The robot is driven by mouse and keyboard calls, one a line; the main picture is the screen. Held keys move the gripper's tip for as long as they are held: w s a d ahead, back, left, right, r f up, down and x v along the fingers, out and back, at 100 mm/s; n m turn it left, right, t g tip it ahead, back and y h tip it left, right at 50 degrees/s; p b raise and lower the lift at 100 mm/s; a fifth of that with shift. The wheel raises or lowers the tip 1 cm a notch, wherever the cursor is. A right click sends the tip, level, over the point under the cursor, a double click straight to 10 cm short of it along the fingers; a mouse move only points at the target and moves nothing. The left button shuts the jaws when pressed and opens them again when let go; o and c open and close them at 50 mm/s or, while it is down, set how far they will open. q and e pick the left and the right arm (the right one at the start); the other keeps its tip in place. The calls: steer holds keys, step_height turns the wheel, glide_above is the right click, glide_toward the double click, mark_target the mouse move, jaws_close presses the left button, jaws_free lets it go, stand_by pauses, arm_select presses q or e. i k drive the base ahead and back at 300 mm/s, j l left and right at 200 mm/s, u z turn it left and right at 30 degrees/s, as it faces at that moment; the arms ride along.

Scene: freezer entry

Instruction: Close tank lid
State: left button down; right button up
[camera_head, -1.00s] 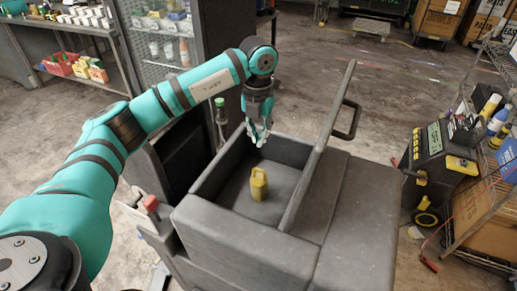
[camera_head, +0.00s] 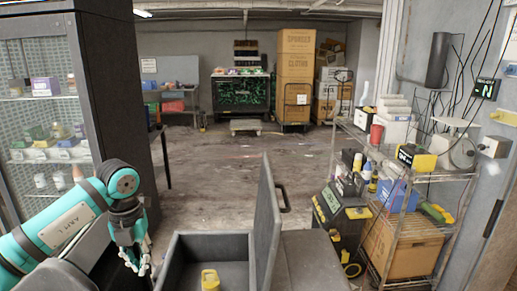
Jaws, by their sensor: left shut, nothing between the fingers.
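The grey tank (camera_head: 215,241) stands at the bottom centre and is cut off by the lower edge of the view. Its lid (camera_head: 266,222) stands upright, open, on the tank's right side. A dark handle (camera_head: 283,198) sticks out from the lid's right face. A yellow container (camera_head: 210,279) is inside the tank. My left gripper (camera_head: 140,264) is shut and empty, pointing down just left of the tank and apart from the lid. My right gripper is not in view.
A tall dark cabinet with glass-fronted shelves (camera_head: 40,125) stands at the left. A wire rack (camera_head: 440,177) with bins and a cardboard box is on the right, beside a dark yellow-trimmed machine (camera_head: 338,215). Stacked boxes (camera_head: 295,75) stand at the back. The middle floor is clear.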

mark_target(267, 221)
steer(key=k+j, duration=0.7)
steer(key=j, duration=0.25)
steer(key=k+j, duration=0.35)
steer(key=j, duration=0.15)
